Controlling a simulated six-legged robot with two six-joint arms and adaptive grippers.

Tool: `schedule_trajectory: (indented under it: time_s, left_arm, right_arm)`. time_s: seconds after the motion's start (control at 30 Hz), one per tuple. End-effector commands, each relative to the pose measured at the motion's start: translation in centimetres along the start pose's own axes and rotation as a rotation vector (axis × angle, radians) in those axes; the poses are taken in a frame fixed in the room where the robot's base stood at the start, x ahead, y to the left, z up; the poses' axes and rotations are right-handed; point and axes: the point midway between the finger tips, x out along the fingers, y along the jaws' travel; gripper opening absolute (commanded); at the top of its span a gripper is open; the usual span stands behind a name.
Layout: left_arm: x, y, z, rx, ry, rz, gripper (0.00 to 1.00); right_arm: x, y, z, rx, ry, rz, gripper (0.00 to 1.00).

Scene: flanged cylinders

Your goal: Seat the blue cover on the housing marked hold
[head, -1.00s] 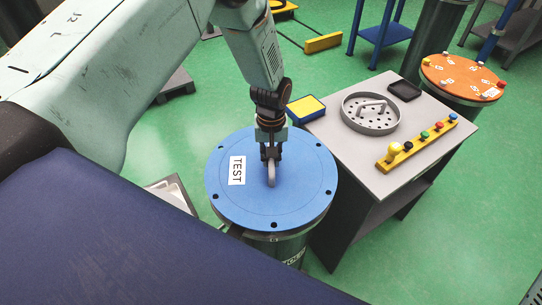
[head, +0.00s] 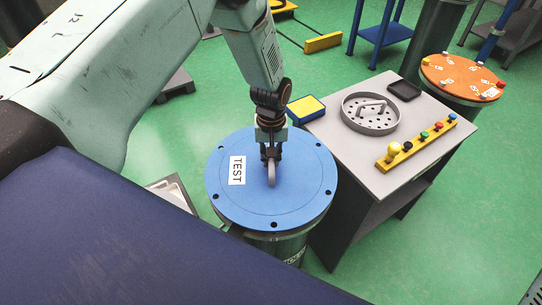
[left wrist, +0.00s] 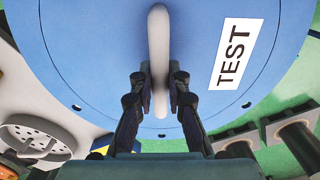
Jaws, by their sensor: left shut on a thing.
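The blue cover (head: 305,195) is a round disc with small holes round its rim and a white TEST label (head: 237,170). It is over a dark cylindrical housing (head: 272,246), whose grey flange shows under the near edge. Lettering on the housing's side is too small and cut off to read. I cannot tell whether cover and flange touch all round. My left gripper (head: 270,158) is shut on the cover's grey handle (head: 271,176). In the left wrist view both fingers flank the handle (left wrist: 158,45). My right gripper is out of view.
A grey table (head: 345,165) close on the right carries a perforated round tray (head: 370,118), a dark box (head: 404,90) and a yellow bar with coloured knobs (head: 420,145). An orange disc (head: 455,75) tops another cylinder behind. A blue and yellow box (head: 306,108) sits at the table's corner.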

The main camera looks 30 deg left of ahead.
Motion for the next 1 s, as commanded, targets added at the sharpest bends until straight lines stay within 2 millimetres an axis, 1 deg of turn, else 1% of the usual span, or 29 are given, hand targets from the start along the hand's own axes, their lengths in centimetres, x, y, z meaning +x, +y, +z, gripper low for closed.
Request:
schedule_trajectory:
  time_s: [1.0]
  left_arm:
    - [0.41, 0.09, -0.16, 0.000, 0.004, 0.002, 0.00]
  right_arm:
    - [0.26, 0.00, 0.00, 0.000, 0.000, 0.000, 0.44]
